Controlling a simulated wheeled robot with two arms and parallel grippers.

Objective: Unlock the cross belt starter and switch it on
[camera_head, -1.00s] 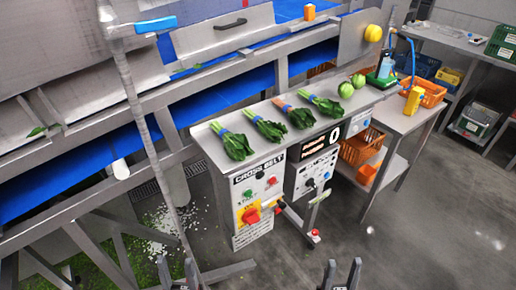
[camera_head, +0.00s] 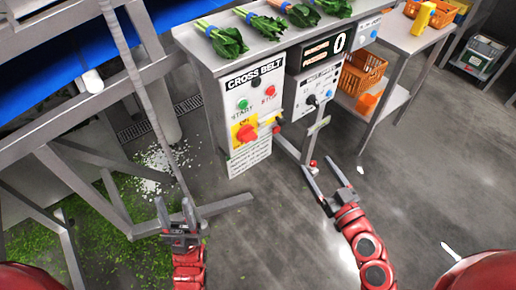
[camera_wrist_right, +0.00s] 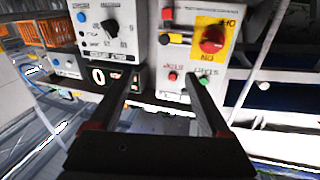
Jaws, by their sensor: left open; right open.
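The cross belt starter (camera_head: 233,88) is a white box on the bench front with a green START button (camera_head: 243,104) and a red STOP button (camera_head: 270,91). Below them a red rotary switch (camera_head: 246,133) sits on a yellow plate marked ON. A small yellow and red item hangs beside it; I cannot tell whether it is a lock. The right wrist view shows the switch (camera_wrist_right: 212,40) upside down beyond the fingers. My right gripper (camera_head: 320,168) is open and empty, right of and in front of the box. My left gripper (camera_head: 175,207) is open and empty, lower left of it.
A second control box (camera_head: 305,95) with a black knob stands right of the starter, under a display reading 0. Bunches of greens (camera_head: 268,24) lie on the bench above. An orange crate (camera_head: 362,70) sits on the right shelf.

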